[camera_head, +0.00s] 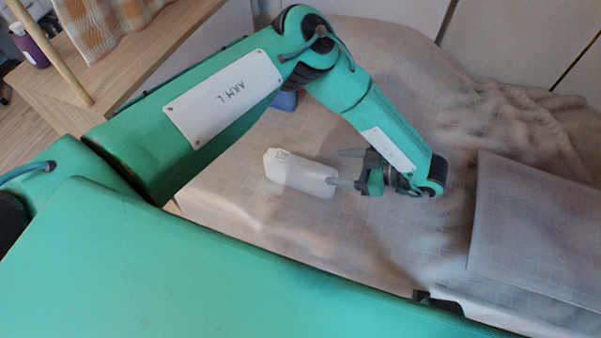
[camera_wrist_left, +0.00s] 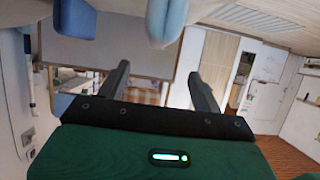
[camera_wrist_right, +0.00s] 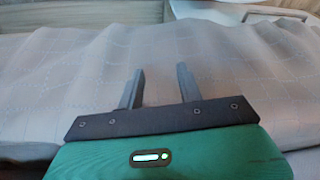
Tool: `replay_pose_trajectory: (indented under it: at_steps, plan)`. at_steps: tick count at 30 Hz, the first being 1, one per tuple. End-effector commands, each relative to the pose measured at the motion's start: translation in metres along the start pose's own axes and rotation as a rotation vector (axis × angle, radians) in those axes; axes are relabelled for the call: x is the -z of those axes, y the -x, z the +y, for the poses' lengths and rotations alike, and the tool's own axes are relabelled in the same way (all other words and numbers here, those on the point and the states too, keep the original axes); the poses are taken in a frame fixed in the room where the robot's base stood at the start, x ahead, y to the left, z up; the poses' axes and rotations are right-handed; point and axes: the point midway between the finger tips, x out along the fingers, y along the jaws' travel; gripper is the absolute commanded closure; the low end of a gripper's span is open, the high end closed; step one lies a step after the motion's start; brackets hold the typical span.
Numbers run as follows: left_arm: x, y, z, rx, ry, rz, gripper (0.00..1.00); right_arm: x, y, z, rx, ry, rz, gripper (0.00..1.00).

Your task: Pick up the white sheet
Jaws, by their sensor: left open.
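A pale, greyish-white sheet with a faint grid pattern (camera_head: 390,240) covers the bed, wrinkled toward the right. It also fills much of the right wrist view (camera_wrist_right: 60,85). A flat, pale rectangular piece (camera_head: 540,225) lies at the right; I cannot tell whether it is a folded sheet or a pillow. My left gripper (camera_head: 337,168) is open above the bed, its fingers pointing left at the end of a white bottle-like object (camera_head: 300,173). It holds nothing that I can see. My right gripper (camera_wrist_right: 161,68) is open and empty, facing the sheet; my body mostly hides it in the head view.
A blue object (camera_head: 286,101) sits behind my left arm. A wooden table (camera_head: 110,75) with a checked cloth (camera_head: 105,25) stands at the upper left, near a purple bottle (camera_head: 30,45). A pale wall borders the bed's far side.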

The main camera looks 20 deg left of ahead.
Motion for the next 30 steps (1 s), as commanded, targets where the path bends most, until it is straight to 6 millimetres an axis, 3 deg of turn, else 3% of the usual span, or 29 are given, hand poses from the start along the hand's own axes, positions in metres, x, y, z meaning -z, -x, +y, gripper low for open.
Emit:
replay_pose_trajectory:
  at_steps: [6, 14, 24, 30]
  plan:
    - [0.001, -0.038, 0.000, 0.003, 0.000, 0.000, 0.34, -0.001, -0.004, 0.000, 0.000, 0.000, -0.005, 0.64]
    - [0.000, -0.055, 0.001, 0.001, 0.001, 0.000, 0.34, -0.002, -0.006, 0.000, 0.000, 0.000, -0.008, 0.64]
    - [-0.002, -0.098, 0.004, 0.002, 0.000, 0.000, 0.34, -0.006, -0.013, 0.001, -0.001, 0.000, -0.015, 0.64]
    - [-0.002, -0.103, 0.004, 0.000, 0.001, 0.000, 0.34, -0.008, -0.016, 0.001, -0.001, 0.000, -0.023, 0.64]
